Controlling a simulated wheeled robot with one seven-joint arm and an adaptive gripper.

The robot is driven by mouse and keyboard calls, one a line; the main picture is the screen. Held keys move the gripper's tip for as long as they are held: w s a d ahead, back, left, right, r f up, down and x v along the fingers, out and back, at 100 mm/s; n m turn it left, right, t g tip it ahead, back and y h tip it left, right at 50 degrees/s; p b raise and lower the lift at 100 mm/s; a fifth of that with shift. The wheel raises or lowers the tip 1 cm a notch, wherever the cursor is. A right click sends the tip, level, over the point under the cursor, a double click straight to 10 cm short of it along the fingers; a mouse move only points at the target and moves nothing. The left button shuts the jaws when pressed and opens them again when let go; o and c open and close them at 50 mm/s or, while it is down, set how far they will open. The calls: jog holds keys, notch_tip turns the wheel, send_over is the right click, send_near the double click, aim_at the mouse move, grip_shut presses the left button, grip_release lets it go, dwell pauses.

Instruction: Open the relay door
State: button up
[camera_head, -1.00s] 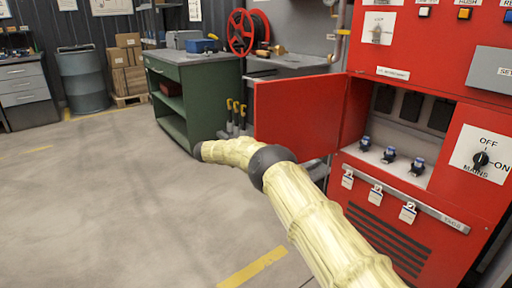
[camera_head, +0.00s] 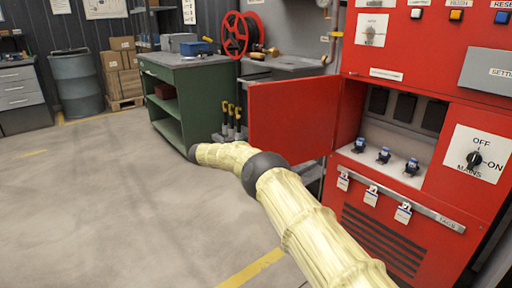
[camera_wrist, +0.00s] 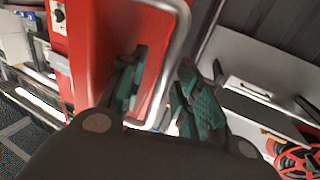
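The red relay door (camera_head: 290,120) stands swung wide open to the left of its compartment in the head view. The open compartment (camera_head: 405,135) shows dark relay blocks at its back and blue-topped parts on its floor. In the wrist view, the red door panel (camera_wrist: 105,30) carries a grey loop handle (camera_wrist: 183,30). My gripper (camera_wrist: 163,58) has its green-padded fingers apart, one on each side of the handle bar. I cannot tell whether either finger touches it. In the head view the gripper is hidden, with my arm reaching toward the door's far side.
The red cabinet has a MAINS switch (camera_head: 474,159) right of the compartment and hanging tags below. A green workbench (camera_head: 185,95) stands behind the door, near a red hose reel (camera_head: 234,35). The floor at left (camera_head: 90,200) is clear.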

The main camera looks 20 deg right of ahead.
jog(key=a, duration=0.7)
jog(key=shift+a, duration=0.4)
jog(key=shift+s, duration=0.1)
